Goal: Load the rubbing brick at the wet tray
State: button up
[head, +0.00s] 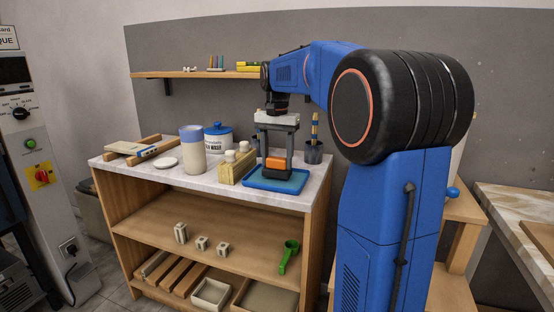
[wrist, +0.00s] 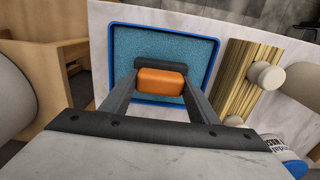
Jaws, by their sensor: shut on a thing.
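The wet tray (head: 262,185) is a shallow blue tray on the right end of the marble counter. It also shows in the wrist view (wrist: 112,52), with a speckled blue-green pad inside it. My gripper (head: 275,160) points down over the tray and is shut on the orange rubbing brick (head: 276,163). In the wrist view the brick (wrist: 161,80) sits between the two fingertips. A dark bar (wrist: 161,63) lies along its far side. The brick is over the tray's middle; I cannot tell whether it touches the pad.
A wooden block with white knobs (head: 236,168) stands just left of the tray. A brush pot (head: 313,153) stands behind right. A tall jar (head: 193,152), a blue-lidded tub (head: 219,139) and a white disc (head: 165,163) are further left. Small pieces and a green scoop (head: 289,256) lie below.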

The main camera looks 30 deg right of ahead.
aim_at(277, 158)
jog(key=shift+f, duration=0.55)
dwell(1.4)
jog(key=shift+r, duration=3.55)
jog(key=shift+s, duration=0.1)
